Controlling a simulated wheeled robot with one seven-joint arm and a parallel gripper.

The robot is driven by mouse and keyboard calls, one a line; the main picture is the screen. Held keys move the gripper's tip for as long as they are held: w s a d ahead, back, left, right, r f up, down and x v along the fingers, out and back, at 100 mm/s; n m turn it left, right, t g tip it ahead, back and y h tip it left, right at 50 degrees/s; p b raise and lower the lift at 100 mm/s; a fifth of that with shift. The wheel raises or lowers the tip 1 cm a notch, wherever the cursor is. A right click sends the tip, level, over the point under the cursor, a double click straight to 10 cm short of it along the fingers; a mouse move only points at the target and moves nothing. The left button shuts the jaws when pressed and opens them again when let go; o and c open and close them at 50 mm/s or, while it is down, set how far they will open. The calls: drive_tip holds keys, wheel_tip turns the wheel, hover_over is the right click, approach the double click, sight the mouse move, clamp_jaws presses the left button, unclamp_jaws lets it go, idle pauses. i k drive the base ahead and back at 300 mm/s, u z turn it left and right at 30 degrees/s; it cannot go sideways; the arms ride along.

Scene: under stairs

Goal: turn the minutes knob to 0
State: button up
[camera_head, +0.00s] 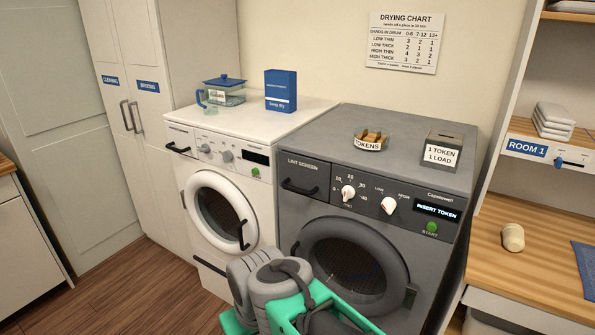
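The minutes knob (348,193) is a small white knob with a red mark on the control panel of the dark grey dryer (388,144). Numbers from 0 to 40 ring it. It is too small to tell exactly which number it points at. Nothing touches it. Grey and green parts of my own arm show at the bottom middle, in front of the dryer door and below the knob. My gripper's fingers cannot be made out in the view.
A second white-and-red knob (388,206), a display (437,211) reading INSERT TOKEN and a green start button (432,228) are to the right. A tokens dish (370,142) and token box (441,150) stand on top. A white washer (222,190) is left, a wooden counter (500,250) right.

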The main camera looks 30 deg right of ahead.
sight(348, 192)
drive_tip(key=z, duration=1.55)
